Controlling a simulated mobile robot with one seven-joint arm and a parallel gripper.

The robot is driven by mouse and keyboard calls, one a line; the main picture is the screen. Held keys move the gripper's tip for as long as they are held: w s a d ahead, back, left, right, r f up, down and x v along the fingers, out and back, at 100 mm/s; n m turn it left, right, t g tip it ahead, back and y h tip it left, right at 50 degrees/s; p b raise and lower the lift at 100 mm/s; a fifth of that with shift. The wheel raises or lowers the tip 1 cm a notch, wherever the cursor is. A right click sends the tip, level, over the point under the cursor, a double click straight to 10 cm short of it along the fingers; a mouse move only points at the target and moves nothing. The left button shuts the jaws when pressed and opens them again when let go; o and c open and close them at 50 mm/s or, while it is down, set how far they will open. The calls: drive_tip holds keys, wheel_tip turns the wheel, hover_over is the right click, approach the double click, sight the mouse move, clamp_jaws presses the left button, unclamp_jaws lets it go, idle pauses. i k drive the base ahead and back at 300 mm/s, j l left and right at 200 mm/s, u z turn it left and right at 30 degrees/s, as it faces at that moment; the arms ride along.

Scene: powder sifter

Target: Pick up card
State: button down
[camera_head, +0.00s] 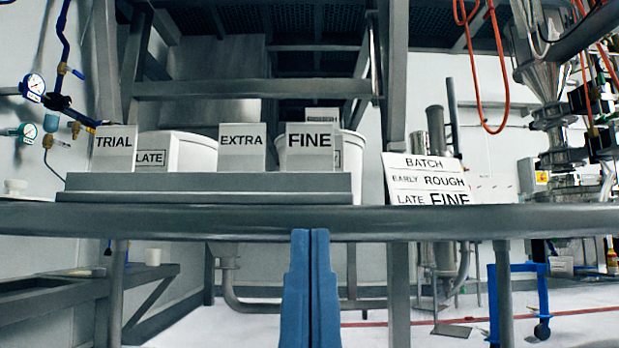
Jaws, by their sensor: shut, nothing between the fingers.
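Several white cards with black lettering stand in a row on a grey raised ledge (205,190). They include the TRIAL card (115,150) at the left, the EXTRA card (242,148) in the middle and the FINE card (310,148) to its right. The LATE card (151,159) shows behind and right of TRIAL. Another small card behind FINE is mostly hidden. My gripper (310,235) has blue fingers, pressed together and empty. It shows at the bottom centre, in front of and below the table's front edge, apart from the cards.
The grey table (300,222) spans the view. A white sign (424,180) reading BATCH, EARLY ROUGH, LATE FINE stands at its right. White buckets (185,152) stand behind the cards. Grey frame posts rise behind. Gauges (34,86) hang left; steel equipment (552,110) stands right.

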sight(310, 147)
drive_tip(key=k+u, duration=0.25)
drive_tip(key=k, duration=0.45)
drive_tip(key=k+u, duration=0.25)
drive_tip(key=k, duration=0.45)
